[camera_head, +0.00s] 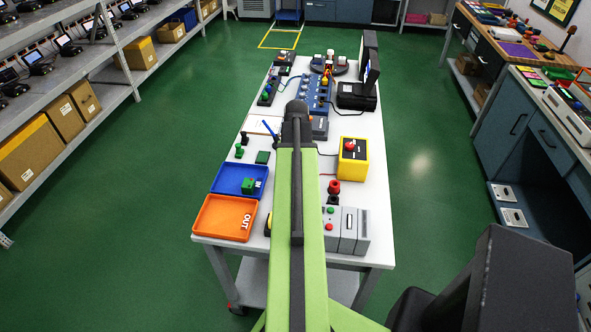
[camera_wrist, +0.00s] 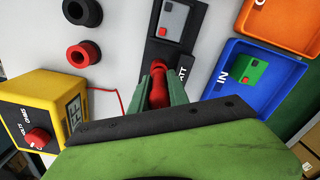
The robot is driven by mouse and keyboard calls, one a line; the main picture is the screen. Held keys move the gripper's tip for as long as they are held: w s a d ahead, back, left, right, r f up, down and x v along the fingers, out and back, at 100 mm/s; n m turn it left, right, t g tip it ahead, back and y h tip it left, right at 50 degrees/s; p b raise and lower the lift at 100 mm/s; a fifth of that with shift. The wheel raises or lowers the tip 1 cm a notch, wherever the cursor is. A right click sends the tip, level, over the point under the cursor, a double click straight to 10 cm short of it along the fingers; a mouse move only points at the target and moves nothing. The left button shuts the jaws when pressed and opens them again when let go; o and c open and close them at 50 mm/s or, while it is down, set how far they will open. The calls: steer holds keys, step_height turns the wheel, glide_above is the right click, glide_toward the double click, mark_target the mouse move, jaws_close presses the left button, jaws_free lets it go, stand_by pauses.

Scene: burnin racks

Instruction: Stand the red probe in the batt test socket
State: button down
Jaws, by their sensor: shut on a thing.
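In the wrist view the red probe (camera_wrist: 158,84) is between the two green fingers of my gripper (camera_wrist: 159,93), which is shut on it. The probe is over a dark plate (camera_wrist: 163,52) with a partly hidden label ending in "TT" (camera_wrist: 183,74) beside it. The probe's lower end and the socket opening are hidden, so I cannot tell whether it is inside the socket. A grey unit with a red button (camera_wrist: 173,20) sits on the same plate. In the head view my arm hides the gripper and the probe.
The blue IN tray (camera_head: 229,184) and orange OUT tray (camera_head: 215,226) lie left of my arm on the white table. A yellow box with a red knob (camera_head: 353,163) and grey modules (camera_head: 347,230) stand right.

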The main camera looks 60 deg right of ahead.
steer(key=shift+f+b, duration=0.7)
steer(key=shift+f, duration=0.1)
steer(key=c, duration=1.2)
jaws_free()
steer(key=shift+o, duration=0.2)
step_height(320, 180, up, 18)
steer(key=p, duration=1.7)
steer(key=shift+d+f, duration=0.15)
steer(key=shift+f, duration=0.1)
steer(key=shift+s, duration=0.1)
